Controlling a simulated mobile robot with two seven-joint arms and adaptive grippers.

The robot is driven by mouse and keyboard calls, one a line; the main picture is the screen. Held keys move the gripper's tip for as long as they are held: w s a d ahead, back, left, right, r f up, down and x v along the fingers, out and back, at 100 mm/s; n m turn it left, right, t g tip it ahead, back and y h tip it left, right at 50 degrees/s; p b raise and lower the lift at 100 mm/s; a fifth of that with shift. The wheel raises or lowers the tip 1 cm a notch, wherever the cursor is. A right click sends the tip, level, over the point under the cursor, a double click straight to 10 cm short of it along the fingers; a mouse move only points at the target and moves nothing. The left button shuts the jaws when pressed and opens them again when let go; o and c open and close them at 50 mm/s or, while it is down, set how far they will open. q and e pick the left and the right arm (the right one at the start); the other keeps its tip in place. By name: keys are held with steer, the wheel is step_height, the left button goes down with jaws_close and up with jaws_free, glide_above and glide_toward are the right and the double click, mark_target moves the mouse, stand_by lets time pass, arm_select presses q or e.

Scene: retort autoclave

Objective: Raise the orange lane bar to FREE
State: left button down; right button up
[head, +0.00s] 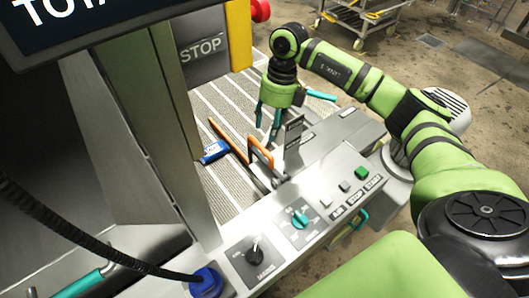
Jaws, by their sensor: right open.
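A long orange bar (228,141) slants low over the ribbed conveyor, beside the control console. A shorter orange piece (261,154) stands near its lower right end; I cannot tell whether the two join. A dark upright plate (293,133) stands just right of it, its lettering unreadable. My right gripper (267,128) is open and points down above the conveyor, with its teal fingers above and behind the short orange piece, seemingly empty. Contact with either orange part cannot be made out. My left gripper is out of view.
The console (325,180) carries knobs and buttons. A blue item (214,151) lies on the conveyor (222,105) by the long bar. A grey STOP plate (202,52) and yellow post (238,36) stand behind. A steel post (176,120) rises left. A cart (359,20) is far back.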

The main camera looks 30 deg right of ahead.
mark_target(265, 151)
steer(key=f, duration=0.2)
steer(key=a+f+p, duration=0.1)
steer(key=f, duration=0.5)
steer(key=shift+w+a+p, duration=0.1)
steer(key=shift+a+p, duration=0.05)
steer(key=shift+p, duration=0.15)
steer(key=shift+f, duration=0.25)
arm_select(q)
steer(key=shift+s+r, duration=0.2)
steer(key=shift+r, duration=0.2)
arm_select(e)
jaws_close()
